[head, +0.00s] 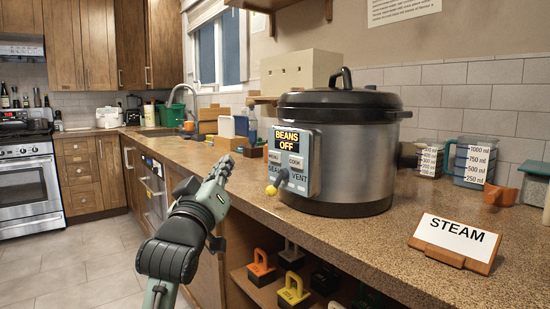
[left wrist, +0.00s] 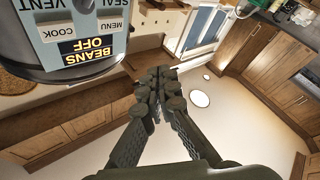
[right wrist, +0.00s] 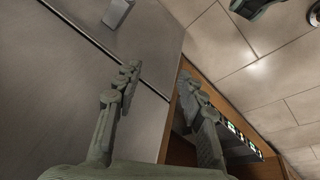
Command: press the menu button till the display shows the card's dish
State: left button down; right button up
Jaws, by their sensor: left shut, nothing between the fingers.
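The pressure cooker (head: 350,150) stands on the counter with its lid on. Its display (head: 287,140) reads "BEANS OFF"; the display also shows upside down in the left wrist view (left wrist: 86,49). Below it on the panel are the MENU button (head: 275,158) and the COOK button (head: 295,161). The card (head: 456,240) in a wooden stand reads "STEAM". My left gripper (head: 224,168) is shut and empty, left of the panel and apart from it. In the left wrist view its fingertips (left wrist: 157,88) meet. My right gripper (right wrist: 160,85) is open and empty, away from the cooker.
A small knob with a yellow ball (head: 271,190) juts from the panel's lower left. Measuring jugs (head: 475,160) stand at the back right. Coloured weights or blocks with handles (head: 293,291) sit on the shelf below the counter. The counter before the card is clear.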

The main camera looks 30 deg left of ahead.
aim_at(275, 157)
pick_arm(q)
jog(key=shift+w, duration=0.1)
jog(key=w+d, duration=0.3)
jog(key=w, duration=0.5)
jog(key=shift+d+b, duration=0.2)
jog(key=shift+b, duration=0.15)
pick_arm(e)
jog(key=shift+s+d+r, duration=0.1)
jog(key=shift+r, duration=0.6)
jog(key=shift+r, duration=0.2)
jog(key=shift+a, duration=0.2)
pick_arm(q)
jog(key=shift+w, duration=0.1)
